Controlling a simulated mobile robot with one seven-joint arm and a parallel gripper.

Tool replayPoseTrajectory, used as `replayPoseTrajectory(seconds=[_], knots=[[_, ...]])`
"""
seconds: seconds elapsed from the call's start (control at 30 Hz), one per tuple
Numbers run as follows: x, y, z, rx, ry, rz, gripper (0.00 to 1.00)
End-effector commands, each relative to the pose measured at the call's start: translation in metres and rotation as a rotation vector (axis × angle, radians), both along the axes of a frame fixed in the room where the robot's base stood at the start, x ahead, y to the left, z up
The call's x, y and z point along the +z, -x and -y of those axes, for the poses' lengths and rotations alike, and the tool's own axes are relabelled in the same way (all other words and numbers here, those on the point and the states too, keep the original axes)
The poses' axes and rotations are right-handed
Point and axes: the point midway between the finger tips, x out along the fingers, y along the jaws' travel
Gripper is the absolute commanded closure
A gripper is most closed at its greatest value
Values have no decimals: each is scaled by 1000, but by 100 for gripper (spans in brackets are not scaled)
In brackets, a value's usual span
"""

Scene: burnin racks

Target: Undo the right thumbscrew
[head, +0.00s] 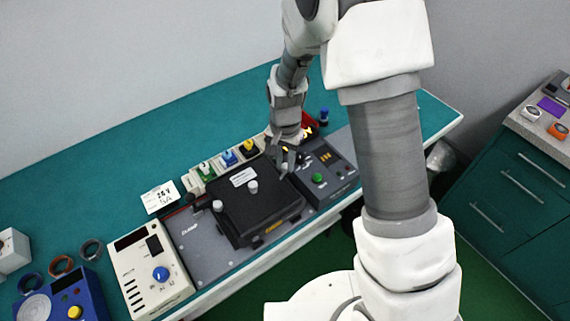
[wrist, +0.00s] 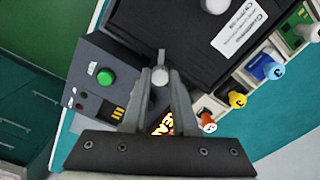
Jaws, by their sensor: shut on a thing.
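The right thumbscrew (wrist: 160,75), a small pale grey knob, sits between my fingertips in the wrist view, at the edge of the black clamp box. My gripper (wrist: 161,84) is shut on it from above. In the head view my gripper (head: 287,163) reaches down to the back right corner of the black box (head: 262,213) and mostly hides this thumbscrew. A left thumbscrew (head: 217,205) shows at the opposite corner. A similar pale knob (head: 252,187) stands on the lid between them. I cannot tell how far the right thumbscrew is turned.
A dark control box (head: 335,170) with a green button (head: 318,178) stands close on the right. Coloured plugs (head: 228,157) line the back. A beige unit with a blue knob (head: 160,273) stands left. Teal bench behind is mostly clear.

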Motion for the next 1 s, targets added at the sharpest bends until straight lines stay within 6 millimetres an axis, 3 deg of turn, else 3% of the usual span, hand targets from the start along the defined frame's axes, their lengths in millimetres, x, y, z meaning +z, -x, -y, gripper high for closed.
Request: replayPoseTrajectory(seconds=[1.0], knots=[[0, -1, 0, 912, -1, 1, 100]])
